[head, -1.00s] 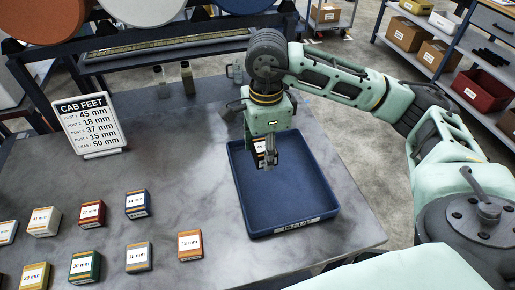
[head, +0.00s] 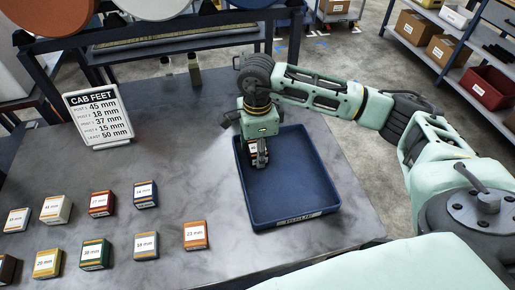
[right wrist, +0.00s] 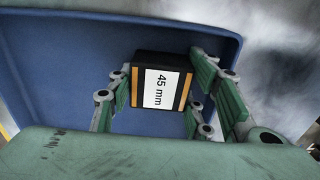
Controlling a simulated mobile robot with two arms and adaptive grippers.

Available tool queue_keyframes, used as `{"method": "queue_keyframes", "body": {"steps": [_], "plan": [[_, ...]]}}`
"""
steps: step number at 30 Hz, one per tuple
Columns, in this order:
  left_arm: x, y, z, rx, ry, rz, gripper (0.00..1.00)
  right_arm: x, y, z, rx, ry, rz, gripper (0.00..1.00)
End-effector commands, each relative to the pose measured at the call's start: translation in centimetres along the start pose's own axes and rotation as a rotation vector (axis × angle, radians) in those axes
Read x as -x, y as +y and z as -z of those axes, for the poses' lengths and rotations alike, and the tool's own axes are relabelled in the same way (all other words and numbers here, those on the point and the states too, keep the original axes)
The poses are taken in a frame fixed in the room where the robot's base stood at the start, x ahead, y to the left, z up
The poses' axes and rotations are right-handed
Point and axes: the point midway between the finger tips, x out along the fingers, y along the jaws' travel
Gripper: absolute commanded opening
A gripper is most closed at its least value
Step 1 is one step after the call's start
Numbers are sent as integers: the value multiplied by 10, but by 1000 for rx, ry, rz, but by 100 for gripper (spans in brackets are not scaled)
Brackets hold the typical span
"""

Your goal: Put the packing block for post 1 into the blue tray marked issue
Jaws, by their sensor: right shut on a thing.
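My right gripper (head: 258,160) is shut on a black block with orange bands (right wrist: 159,82), whose white label reads 45 mm in the right wrist view. The block is partly hidden by the fingers in the head view. It is over the far left part of the blue tray (head: 290,190), low and inside its outline; I cannot tell whether it touches the floor. The tray's front label is too small to read surely. The CAB FEET sign (head: 97,115) lists post 1 as 45 mm. My left gripper is not in view.
Several labelled blocks stand in two rows on the table's left, including a blue one (head: 146,194), a red one (head: 101,203) and an orange one (head: 195,235). Two small bottles (head: 194,77) stand at the back. The rest of the tray is empty.

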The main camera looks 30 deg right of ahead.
Motion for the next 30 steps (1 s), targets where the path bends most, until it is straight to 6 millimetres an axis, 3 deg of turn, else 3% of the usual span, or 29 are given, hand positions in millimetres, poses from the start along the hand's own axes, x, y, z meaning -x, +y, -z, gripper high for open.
{"method": "queue_keyframes", "body": {"steps": [2,3,9,22,30], "plan": [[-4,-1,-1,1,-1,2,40,-4,0,0,0,0,0,17],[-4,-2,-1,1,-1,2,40,-3,0,0,0,0,0,48],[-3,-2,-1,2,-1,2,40,-2,0,0,0,0,0,65],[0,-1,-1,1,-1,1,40,6,-1,0,0,-1,2,65],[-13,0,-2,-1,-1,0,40,59,-2,-1,1,-3,6,65]]}}
